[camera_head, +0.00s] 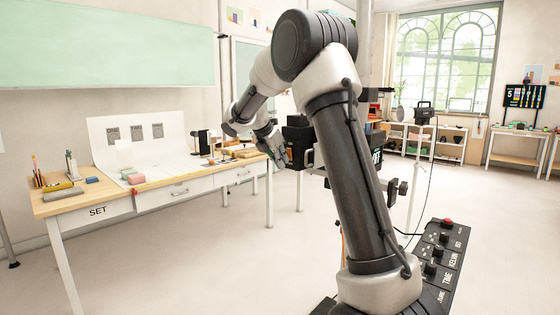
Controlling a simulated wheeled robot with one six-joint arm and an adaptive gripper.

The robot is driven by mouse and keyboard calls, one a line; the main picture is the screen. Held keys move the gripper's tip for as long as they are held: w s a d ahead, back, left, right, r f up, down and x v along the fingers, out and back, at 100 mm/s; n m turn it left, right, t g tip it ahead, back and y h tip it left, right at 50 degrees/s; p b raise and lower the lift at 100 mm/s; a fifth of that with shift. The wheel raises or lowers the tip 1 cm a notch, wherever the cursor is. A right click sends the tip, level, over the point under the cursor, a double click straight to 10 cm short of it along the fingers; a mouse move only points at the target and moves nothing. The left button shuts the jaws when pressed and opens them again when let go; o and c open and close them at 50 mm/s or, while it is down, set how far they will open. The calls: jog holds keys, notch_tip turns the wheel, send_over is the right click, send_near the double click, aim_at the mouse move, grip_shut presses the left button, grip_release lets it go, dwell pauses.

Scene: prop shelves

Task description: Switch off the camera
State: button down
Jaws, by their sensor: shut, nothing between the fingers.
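A black boxy device that looks like the camera (298,141) stands beyond my arm, right of the desk. My arm hides much of its right side and its support. My gripper (281,163) is at the left side of this black body, close to it. It is small in the picture, and I cannot tell if it touches the body. The gripper is shut, with nothing seen in it. No power switch on the camera can be made out.
A wooden desk (110,189) with a paper backdrop and small props stands at the left. A black control panel (446,262) with knobs and a red button (447,222) is at the lower right. Shelves (440,146) line the back. The floor (180,270) in front is clear.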

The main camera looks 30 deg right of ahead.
jog(key=shift+r, duration=0.1)
jog(key=shift+r, duration=0.75)
jog(key=s+a+r, duration=0.2)
jog(key=a, duration=0.3)
jog(key=s+a+r, duration=0.2)
jog(key=a+r, duration=0.1)
jog(key=a, duration=0.3)
jog(key=shift+a, duration=0.2)
